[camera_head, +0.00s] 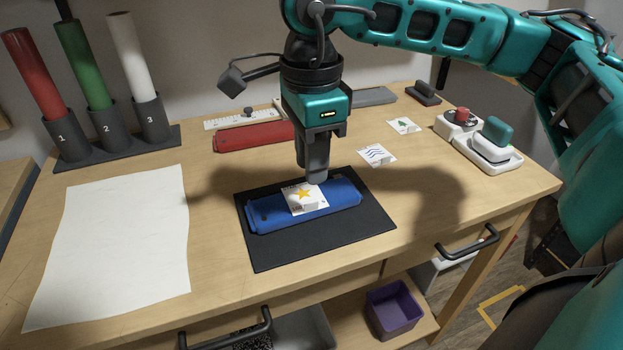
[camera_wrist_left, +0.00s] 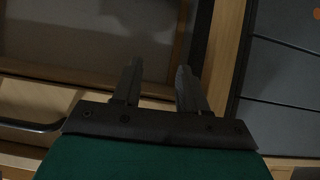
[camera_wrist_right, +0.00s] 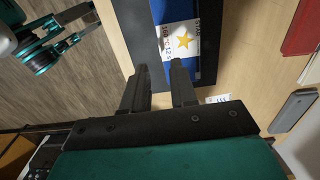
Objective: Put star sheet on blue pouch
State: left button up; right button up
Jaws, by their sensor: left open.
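The star sheet (camera_head: 305,198), white with a yellow star, lies across the middle of the blue pouch (camera_head: 340,192). The pouch lies on a black mat (camera_head: 285,252). My right gripper (camera_head: 316,180) is just above the sheet's far edge, pointing down. In the right wrist view, its fingers (camera_wrist_right: 160,68) are apart with nothing seen between them, and the star sheet (camera_wrist_right: 182,42) shows beyond the tips. Whether a fingertip touches the sheet I cannot tell. My left gripper (camera_wrist_left: 157,70) is open and empty, seen only in the left wrist view.
A red pouch (camera_head: 252,136) lies behind the mat. Two other sheets, one with wavy lines (camera_head: 376,156) and one with a tree (camera_head: 403,126), lie to its right. White devices (camera_head: 480,145) stand at the right edge. A blank paper (camera_head: 115,240) and numbered tube holders (camera_head: 108,138) are left.

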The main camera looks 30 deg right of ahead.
notch_tip(320, 180, up, 5)
jog(key=shift+r, duration=0.1)
dwell(0.7)
